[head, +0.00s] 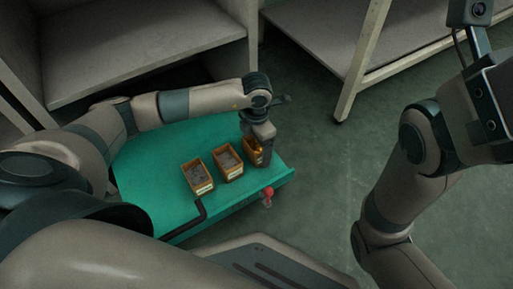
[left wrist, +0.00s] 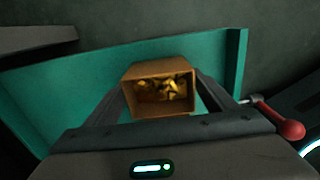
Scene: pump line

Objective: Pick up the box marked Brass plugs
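A small orange-brown box (head: 249,154) with brass-yellow pieces in it stands at the right end of a row on the green cart top. My left gripper (head: 262,150) points down over it and hides part of it. In the left wrist view the box (left wrist: 163,108) lies between the two fingers, its yellow contents showing. The fingers come close to its sides; I cannot tell if they press on it. The lettering on its label is not readable. My right arm is at the right of the head view, with its fingers out of view.
Two similar boxes with grey contents, a middle one (head: 228,163) and a left one (head: 198,177), stand beside it on the green cart (head: 160,206). A red knob (head: 267,192) sticks out at the cart's edge. Grey shelving (head: 140,45) stands behind.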

